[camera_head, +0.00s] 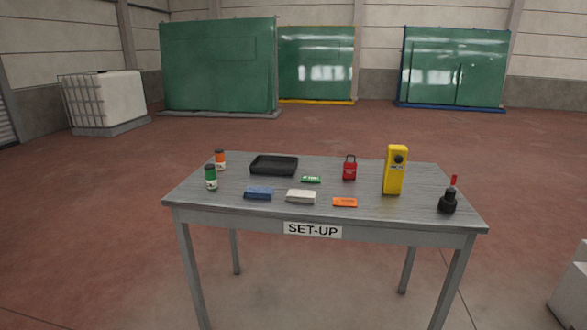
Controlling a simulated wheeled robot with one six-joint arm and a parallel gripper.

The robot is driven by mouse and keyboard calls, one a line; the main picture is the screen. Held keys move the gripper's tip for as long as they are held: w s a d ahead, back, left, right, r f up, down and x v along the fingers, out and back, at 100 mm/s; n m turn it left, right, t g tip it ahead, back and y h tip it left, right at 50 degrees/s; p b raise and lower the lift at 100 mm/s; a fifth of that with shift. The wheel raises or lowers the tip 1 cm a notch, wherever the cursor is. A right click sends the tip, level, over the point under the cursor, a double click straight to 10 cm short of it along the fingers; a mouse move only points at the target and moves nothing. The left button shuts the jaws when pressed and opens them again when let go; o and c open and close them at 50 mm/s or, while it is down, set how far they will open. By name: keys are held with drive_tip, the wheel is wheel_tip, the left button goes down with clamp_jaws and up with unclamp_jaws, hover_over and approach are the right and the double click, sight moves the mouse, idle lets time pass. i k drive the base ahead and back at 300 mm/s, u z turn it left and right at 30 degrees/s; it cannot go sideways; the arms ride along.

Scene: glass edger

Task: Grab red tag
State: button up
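A red padlock-shaped item (349,170) with a dark shackle stands on the grey table (230,197), right of its middle toward the back. It is the largest red thing on the table; I cannot tell whether it is the red tag. A thin red piece (453,181) shows behind a black knobbed object (447,203) at the right end. A flat orange tag-like piece (345,202) lies near the front edge, and a flat green one (311,180) lies behind it. My gripper is not in view.
A tall yellow device (395,172) stands right of the red padlock-shaped item. A black tray (274,166), a blue block (258,193), a white block (301,196) and two small bottles, green-banded (210,177) and orange-banded (220,160), occupy the left and middle.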

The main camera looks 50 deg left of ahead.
sight(350, 172)
drive_tip(key=u, duration=1.95)
drive_tip(key=i, duration=2.7)
drive_tip(key=z, duration=0.5)
